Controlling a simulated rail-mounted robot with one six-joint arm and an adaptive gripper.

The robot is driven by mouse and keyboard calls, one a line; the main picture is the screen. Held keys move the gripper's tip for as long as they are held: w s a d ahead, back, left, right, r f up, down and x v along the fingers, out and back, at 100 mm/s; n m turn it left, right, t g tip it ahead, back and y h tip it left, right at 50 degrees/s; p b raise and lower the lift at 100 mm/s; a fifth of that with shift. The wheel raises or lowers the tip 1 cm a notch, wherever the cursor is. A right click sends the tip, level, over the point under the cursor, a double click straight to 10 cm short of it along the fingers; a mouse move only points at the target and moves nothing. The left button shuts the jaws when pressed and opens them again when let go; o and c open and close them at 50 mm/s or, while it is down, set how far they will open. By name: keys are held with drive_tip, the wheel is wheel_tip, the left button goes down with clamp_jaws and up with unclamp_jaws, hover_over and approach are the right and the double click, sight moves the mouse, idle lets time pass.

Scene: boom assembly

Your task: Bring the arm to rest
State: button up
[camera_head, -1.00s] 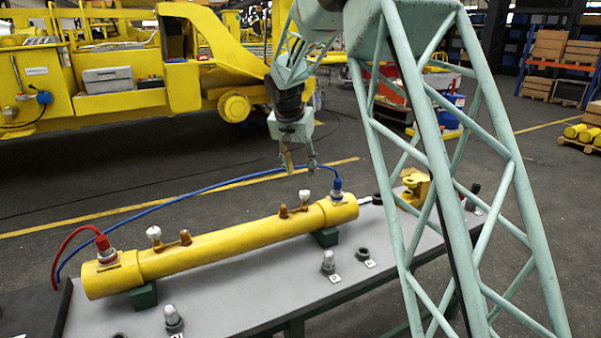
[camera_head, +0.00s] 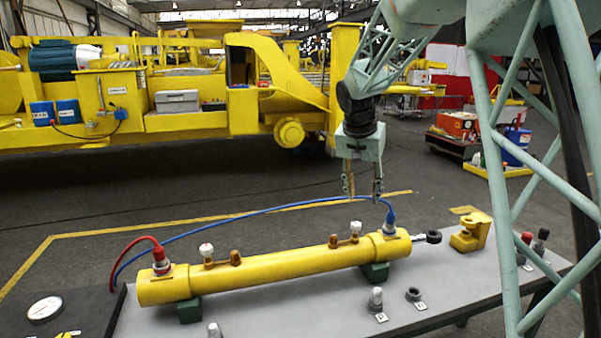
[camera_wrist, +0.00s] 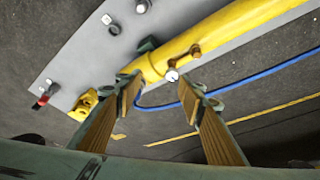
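My gripper (camera_head: 362,187) hangs pointing down above the far side of the workbench, near the right end of the yellow cylinder (camera_head: 285,264). Its two fingers are apart with nothing between them. In the wrist view my gripper (camera_wrist: 165,100) shows two wood-coloured finger pads spread wide, with the cylinder (camera_wrist: 215,40) beyond them. The cylinder lies on dark green supports. A red hose (camera_head: 137,243) joins its left end and a blue hose (camera_head: 250,212) joins its right end. White-capped fittings stand on its top.
A large yellow machine (camera_head: 240,105) stands behind. The floor between machine and bench is open.

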drive_tip(key=s+d+r+n, duration=0.1)
drive_tip(key=s+r, duration=0.3)
drive_tip(key=s, duration=0.6)
drive_tip(key=s+d+r+n, duration=0.1)
drive_tip(key=s+r, duration=0.3)
drive_tip(key=s, duration=0.7)
drive_tip(key=s+r+n, duration=0.1)
drive_tip(key=s+r, duration=0.3)
drive_tip(key=s, duration=0.6)
drive_tip(key=s+f+n+y, duration=0.1)
drive_tip(key=s+f, duration=0.1)
drive_tip(key=s, duration=1.3)
drive_tip(key=s+f+n+y, duration=0.1)
drive_tip(key=s+f, duration=0.2)
drive_tip(key=s, duration=1.1)
drive_tip(key=shift+s+a, duration=0.35)
drive_tip(key=shift+s, duration=0.05)
drive_tip(key=shift+f, duration=0.1)
